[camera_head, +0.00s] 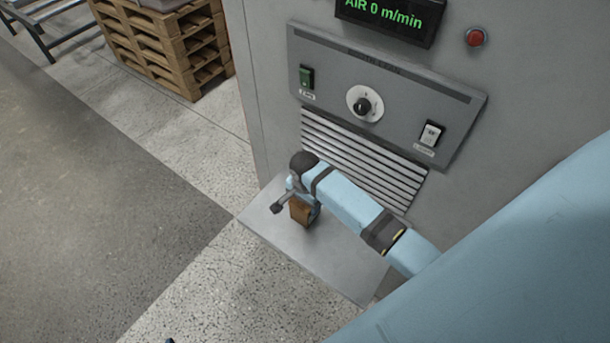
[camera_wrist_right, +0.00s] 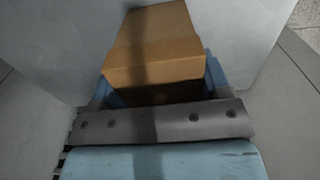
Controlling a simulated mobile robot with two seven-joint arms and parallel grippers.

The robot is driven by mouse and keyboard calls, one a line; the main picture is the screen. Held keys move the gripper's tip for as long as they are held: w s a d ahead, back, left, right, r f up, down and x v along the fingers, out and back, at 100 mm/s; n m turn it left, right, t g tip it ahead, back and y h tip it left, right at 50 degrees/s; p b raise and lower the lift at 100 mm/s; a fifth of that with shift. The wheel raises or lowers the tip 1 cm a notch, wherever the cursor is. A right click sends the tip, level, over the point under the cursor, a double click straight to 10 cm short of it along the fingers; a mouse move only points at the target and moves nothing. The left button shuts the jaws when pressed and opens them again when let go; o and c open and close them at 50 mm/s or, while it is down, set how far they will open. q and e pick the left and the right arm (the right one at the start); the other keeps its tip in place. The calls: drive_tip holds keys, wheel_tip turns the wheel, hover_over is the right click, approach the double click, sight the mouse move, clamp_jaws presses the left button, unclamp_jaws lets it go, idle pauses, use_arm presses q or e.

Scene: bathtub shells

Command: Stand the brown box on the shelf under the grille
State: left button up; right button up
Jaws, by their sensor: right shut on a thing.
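The brown box (camera_head: 301,212) is in my right gripper (camera_head: 304,207), over the grey shelf (camera_head: 340,258) under the grille (camera_head: 362,160). In the right wrist view the brown box (camera_wrist_right: 155,50) fills the upper middle, with blue finger parts on both sides of it. The right gripper is shut on it. The box looks upright in the head view, low over or on the shelf; I cannot tell whether its bottom touches. My right arm hides part of the grille and of the shelf. My left gripper is not in view.
A grey control panel (camera_head: 392,93) with a knob and switches is above the grille. A red button (camera_head: 475,38) and a dark display (camera_head: 388,17) are higher up. Wooden pallets (camera_head: 165,45) are stacked at the upper left. Much of the shelf surface is bare.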

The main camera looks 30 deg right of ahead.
drive_tip(key=shift+f, duration=0.15)
drive_tip(key=o, duration=1.1)
drive_tip(key=shift+c, duration=0.2)
